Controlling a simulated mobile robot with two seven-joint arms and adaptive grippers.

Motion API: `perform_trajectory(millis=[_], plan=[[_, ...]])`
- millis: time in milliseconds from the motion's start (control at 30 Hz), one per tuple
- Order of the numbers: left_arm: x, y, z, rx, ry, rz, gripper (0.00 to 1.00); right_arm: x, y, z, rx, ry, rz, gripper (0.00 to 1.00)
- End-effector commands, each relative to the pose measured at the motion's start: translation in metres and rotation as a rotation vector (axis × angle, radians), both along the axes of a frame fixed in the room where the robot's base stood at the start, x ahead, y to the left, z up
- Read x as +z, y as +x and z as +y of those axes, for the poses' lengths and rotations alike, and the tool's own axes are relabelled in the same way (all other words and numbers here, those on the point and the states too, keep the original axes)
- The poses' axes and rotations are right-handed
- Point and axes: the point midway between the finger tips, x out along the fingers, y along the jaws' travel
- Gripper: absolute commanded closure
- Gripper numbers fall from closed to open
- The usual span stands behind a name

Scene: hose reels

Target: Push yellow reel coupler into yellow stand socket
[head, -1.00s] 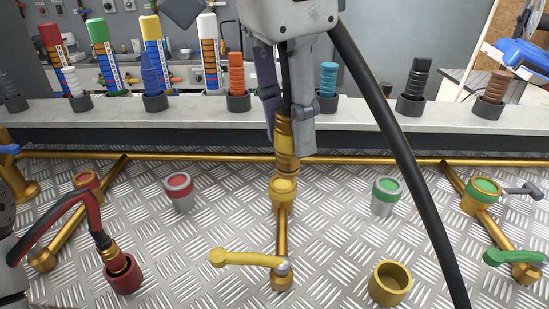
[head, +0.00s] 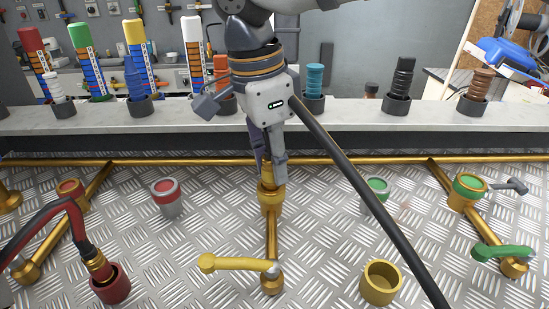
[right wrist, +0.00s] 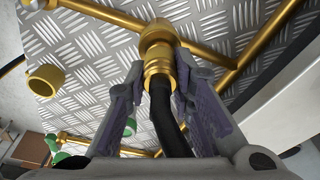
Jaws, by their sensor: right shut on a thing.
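The yellow reel coupler (head: 267,171) is a ribbed brass-coloured fitting on the end of a black hose (head: 365,194). My right gripper (head: 267,165) points down and is shut on it, with a finger on either side. The coupler stands upright at the mouth of the yellow stand socket (head: 270,197), on a gold pipe. In the right wrist view the coupler (right wrist: 158,66) lines up with the socket (right wrist: 156,33) and meets it. How deep it sits inside cannot be told. My left gripper is not in view.
A yellow lever (head: 237,264) sits on the pipe in front. An empty yellow cup (head: 380,284) stands at the right. A red hose (head: 45,222) ends in a red cup (head: 110,287) at the left. A grey ledge (head: 170,121) with several coloured fittings runs behind.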

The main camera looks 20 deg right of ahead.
Motion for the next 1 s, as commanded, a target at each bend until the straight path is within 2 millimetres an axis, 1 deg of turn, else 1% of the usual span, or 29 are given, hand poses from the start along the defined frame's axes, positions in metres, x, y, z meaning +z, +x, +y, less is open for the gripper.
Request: perform_trajectory(millis=[33, 67, 100, 133, 167, 433, 500, 567, 800, 900, 1000], plan=[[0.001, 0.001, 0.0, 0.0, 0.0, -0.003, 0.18, -0.001, 0.0, 0.0, 0.0, 0.0, 0.0, 1.0], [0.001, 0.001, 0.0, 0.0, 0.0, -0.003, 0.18, -0.002, 0.0, 0.0, 0.0, 0.0, 0.0, 0.76], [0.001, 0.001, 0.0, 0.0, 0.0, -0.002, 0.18, -0.002, 0.0, 0.0, 0.0, 0.0, 0.0, 0.67], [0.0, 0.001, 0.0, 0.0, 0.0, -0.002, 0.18, -0.002, 0.0, 0.0, 0.0, 0.0, 0.001, 0.6], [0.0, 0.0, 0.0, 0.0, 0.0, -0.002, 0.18, -0.002, 0.0, 0.0, 0.0, 0.0, 0.001, 0.58], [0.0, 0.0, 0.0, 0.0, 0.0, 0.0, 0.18, -0.001, 0.0, 0.0, 0.0, 0.0, 0.001, 0.58], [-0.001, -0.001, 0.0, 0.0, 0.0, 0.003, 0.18, 0.004, 0.0, 0.0, 0.0, 0.0, 0.0, 0.58], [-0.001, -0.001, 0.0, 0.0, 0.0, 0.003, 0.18, 0.015, 0.001, 0.002, 0.0, 0.0, -0.002, 0.58], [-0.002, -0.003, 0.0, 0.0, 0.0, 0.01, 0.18, 0.08, 0.0, 0.013, -0.002, 0.001, -0.001, 0.58], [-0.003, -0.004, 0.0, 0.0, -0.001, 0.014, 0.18, 0.1, -0.001, 0.016, 0.0, 0.001, 0.002, 0.58], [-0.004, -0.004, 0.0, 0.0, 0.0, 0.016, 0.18, 0.114, -0.002, 0.018, 0.0, 0.002, 0.002, 0.58]])
